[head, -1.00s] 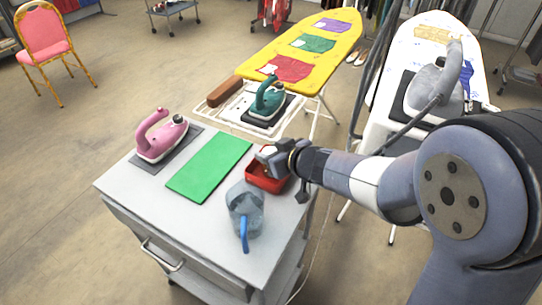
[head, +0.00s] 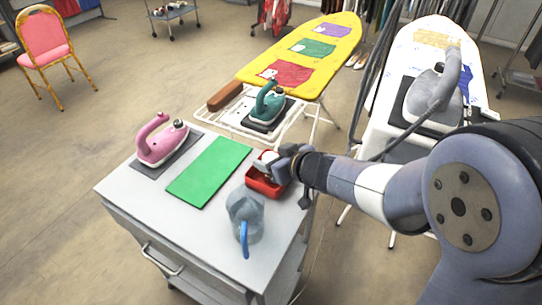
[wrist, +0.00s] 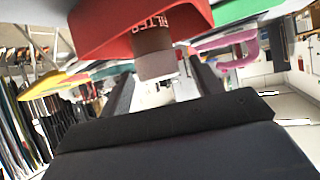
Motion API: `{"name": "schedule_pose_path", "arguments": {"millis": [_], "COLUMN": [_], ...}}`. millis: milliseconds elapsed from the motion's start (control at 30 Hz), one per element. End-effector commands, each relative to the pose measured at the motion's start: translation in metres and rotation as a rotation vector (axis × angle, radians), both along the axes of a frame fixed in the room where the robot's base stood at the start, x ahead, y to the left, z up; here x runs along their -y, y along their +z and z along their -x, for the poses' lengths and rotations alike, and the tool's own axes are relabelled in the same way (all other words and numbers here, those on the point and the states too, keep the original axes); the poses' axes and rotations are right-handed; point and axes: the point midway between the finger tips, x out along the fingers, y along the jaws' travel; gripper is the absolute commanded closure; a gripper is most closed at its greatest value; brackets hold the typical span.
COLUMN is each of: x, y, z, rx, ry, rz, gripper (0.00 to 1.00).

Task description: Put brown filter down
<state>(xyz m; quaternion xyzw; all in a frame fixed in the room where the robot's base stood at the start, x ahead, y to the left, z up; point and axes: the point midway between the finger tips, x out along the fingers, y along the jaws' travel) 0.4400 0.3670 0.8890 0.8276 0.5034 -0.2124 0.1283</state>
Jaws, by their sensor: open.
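A small brown cylinder with a pale translucent end, the brown filter (wrist: 152,42), shows in the wrist view. It is at the wall of the red tray (wrist: 95,25), which has white lettering. My gripper (wrist: 163,82) is open, with a finger on either side below the filter in the picture; I cannot tell whether they touch it. In the head view my gripper (head: 275,160) is at the red tray (head: 262,186) on the grey cart. The filter cannot be made out clearly there.
The grey cart (head: 140,199) also holds a green mat (head: 209,171), a pink iron (head: 160,145) and a clear jug (head: 245,215) with a blue handle close to the tray. A teal iron (head: 267,103) and a yellow ironing board (head: 303,60) stand behind.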

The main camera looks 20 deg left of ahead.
Motion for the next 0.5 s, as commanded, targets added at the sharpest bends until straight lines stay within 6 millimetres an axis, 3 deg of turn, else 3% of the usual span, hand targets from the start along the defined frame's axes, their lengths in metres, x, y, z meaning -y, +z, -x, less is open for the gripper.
{"name": "schedule_pose_path", "arguments": {"millis": [200,500], "x": [0.037,0.078], "y": [0.028,0.051], "z": [0.018,0.039], "rx": [0.002,0.002], "ry": [-0.004,-0.003], "rz": [-0.001,0.0], "gripper": [0.39,0.39]}}
